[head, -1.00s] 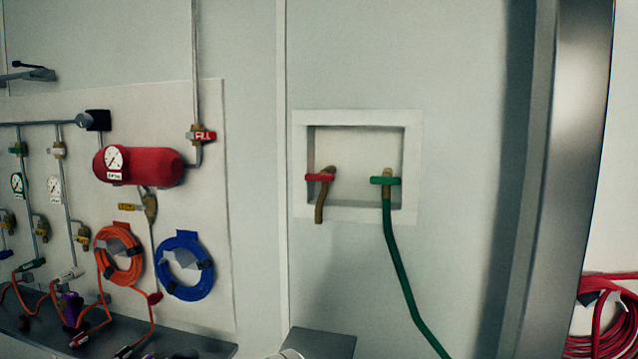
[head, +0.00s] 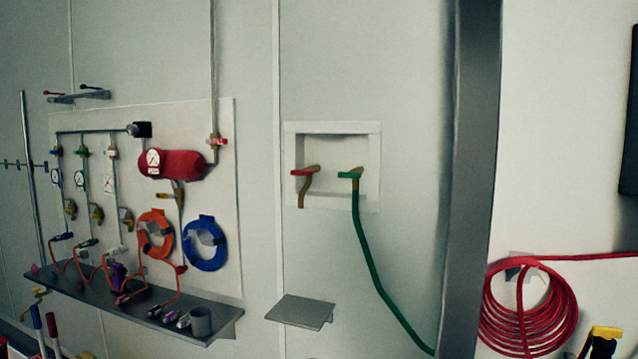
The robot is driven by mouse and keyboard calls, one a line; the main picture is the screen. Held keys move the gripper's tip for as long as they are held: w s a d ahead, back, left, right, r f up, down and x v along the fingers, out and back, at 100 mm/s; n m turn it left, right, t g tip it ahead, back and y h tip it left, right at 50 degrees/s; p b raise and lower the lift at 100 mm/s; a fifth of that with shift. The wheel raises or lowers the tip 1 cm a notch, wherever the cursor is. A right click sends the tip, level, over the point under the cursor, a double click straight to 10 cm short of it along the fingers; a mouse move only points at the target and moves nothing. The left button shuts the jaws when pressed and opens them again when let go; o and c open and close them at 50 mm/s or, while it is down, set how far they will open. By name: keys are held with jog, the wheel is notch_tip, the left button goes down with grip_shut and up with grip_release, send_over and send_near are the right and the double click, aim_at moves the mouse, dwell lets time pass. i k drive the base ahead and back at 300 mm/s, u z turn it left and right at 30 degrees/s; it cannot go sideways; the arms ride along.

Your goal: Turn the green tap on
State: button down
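The green tap (head: 351,174) is in the right half of a white-framed square recess in the wall, in the head view. Its green handle lies roughly level across a brass body. A green hose (head: 372,262) hangs from it and runs down to the right, behind the grey post. A red-handled tap (head: 304,172) with a bare brass spout is in the left half of the same recess. My gripper is not in view.
A small empty grey shelf (head: 301,311) is on the wall below the taps. A grey post (head: 472,180) stands to the right, with a coiled red hose (head: 528,310) beyond it. A panel with a red tank (head: 172,164) and a long shelf (head: 132,296) is at left.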

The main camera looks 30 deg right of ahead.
aim_at(352, 174)
jog(key=u, duration=0.1)
jog(key=k, duration=0.3)
jog(key=z, duration=1.05)
jog(key=i, duration=1)
jog(key=z, duration=0.65)
jog(key=k, duration=1.05)
jog(key=u, duration=0.5)
jog(key=i, duration=0.6)
